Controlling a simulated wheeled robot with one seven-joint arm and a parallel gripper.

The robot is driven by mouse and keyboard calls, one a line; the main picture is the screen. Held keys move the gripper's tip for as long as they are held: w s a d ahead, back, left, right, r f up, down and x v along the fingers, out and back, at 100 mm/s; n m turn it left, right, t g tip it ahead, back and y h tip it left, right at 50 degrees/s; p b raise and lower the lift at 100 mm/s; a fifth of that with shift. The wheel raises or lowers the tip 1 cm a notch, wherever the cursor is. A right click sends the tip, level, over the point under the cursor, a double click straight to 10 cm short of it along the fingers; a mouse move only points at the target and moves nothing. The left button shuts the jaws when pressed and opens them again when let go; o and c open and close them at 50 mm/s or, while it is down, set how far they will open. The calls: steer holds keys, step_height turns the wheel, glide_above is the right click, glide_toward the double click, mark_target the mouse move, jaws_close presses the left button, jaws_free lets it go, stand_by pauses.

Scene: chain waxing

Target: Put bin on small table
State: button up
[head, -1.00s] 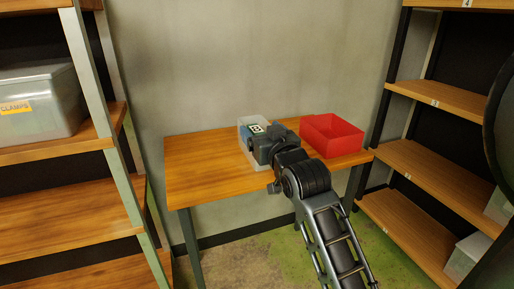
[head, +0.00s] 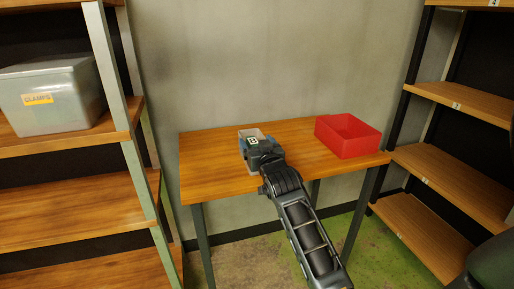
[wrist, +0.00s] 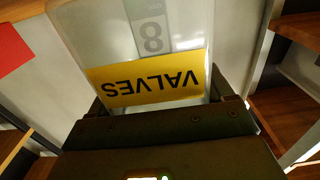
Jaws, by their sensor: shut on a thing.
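The bin is a translucent box with a yellow VALVES label (wrist: 150,78), upside down in the wrist view. My gripper (wrist: 165,106) is shut on the bin, with a finger at each side of its labelled end. In the head view the bin (head: 249,132) shows as a pale rim beyond my gripper (head: 254,145), over the left-middle of the small wooden table (head: 210,162). My gripper hides much of the bin. I cannot tell whether its base touches the tabletop.
A red open bin (head: 347,136) stands on the table's right part. Shelving with a CLAMPS bin (head: 50,95) stands at left, and another shelf unit (head: 440,165) at right. The tabletop's left part is clear. A grey wall (head: 260,60) is behind.

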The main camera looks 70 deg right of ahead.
steer(key=shift+f, duration=0.45)
steer(key=o, duration=1.3)
steer(key=shift+f, duration=0.1)
